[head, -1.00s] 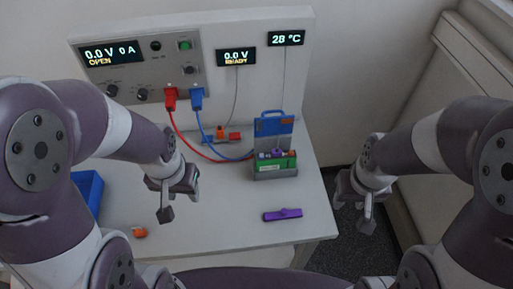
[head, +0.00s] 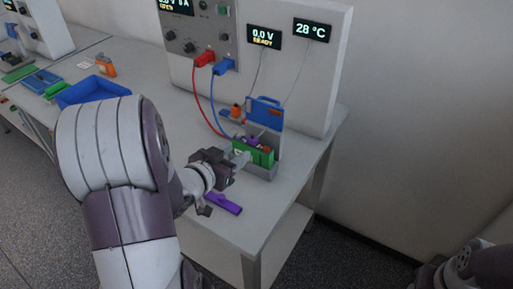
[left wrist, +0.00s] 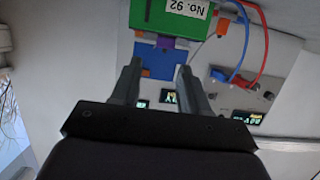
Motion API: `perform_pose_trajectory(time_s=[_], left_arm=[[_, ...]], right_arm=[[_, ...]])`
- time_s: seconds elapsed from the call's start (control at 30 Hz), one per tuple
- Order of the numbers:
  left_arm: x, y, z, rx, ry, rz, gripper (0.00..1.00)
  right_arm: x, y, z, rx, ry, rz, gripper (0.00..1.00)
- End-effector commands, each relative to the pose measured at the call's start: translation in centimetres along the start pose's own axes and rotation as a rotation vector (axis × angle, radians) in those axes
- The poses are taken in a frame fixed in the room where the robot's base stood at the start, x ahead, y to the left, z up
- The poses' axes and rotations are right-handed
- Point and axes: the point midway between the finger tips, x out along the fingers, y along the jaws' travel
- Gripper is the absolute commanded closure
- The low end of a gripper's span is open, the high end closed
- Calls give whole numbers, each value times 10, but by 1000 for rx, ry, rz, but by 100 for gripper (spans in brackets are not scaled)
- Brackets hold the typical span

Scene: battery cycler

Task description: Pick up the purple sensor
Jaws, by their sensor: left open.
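A long purple piece (head: 222,203) lies flat near the table's front edge; it looks like the loose sensor. A second, small purple part (head: 253,142) sits on top of the green battery (head: 262,157) in its grey holder, and shows in the left wrist view (left wrist: 180,43) too. My left gripper (head: 224,183) is open and empty, beside the holder and just above and left of the loose purple piece. In the left wrist view its fingers (left wrist: 158,78) are spread, pointing towards the holder's blue lid. My right gripper (head: 432,272) is only partly in view at the bottom right corner.
The blue lid (head: 264,112) stands up behind the battery. Red (head: 198,98) and blue (head: 214,105) cables hang from the cycler to the holder area. A blue tray (head: 98,92) is further left. The table's right edge is close to the holder.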

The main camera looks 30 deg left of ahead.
Motion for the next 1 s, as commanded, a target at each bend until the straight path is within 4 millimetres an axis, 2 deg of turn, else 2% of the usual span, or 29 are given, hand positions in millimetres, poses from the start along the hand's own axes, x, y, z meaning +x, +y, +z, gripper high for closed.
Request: perform_pose_trajectory(time_s=[0.03,0.23,0.43,0.53,0.73,0.87,1.0], left_arm=[[10,2,1,0,-2,5,55],[36,1,-1,-1,-3,2,55],[73,0,-3,0,-4,1,55],[81,0,-3,0,-3,0,55],[81,-1,-3,0,-3,-1,55],[81,-1,-4,0,-3,-1,98],[81,-1,-4,0,-3,-2,100]], right_arm=[[2,0,0,0,0,0,57],[2,0,0,0,0,0,57],[0,0,0,0,0,0,57],[0,0,0,0,0,0,57],[0,0,0,0,0,0,57],[0,0,0,0,0,0,57],[0,0,0,0,0,0,57]])
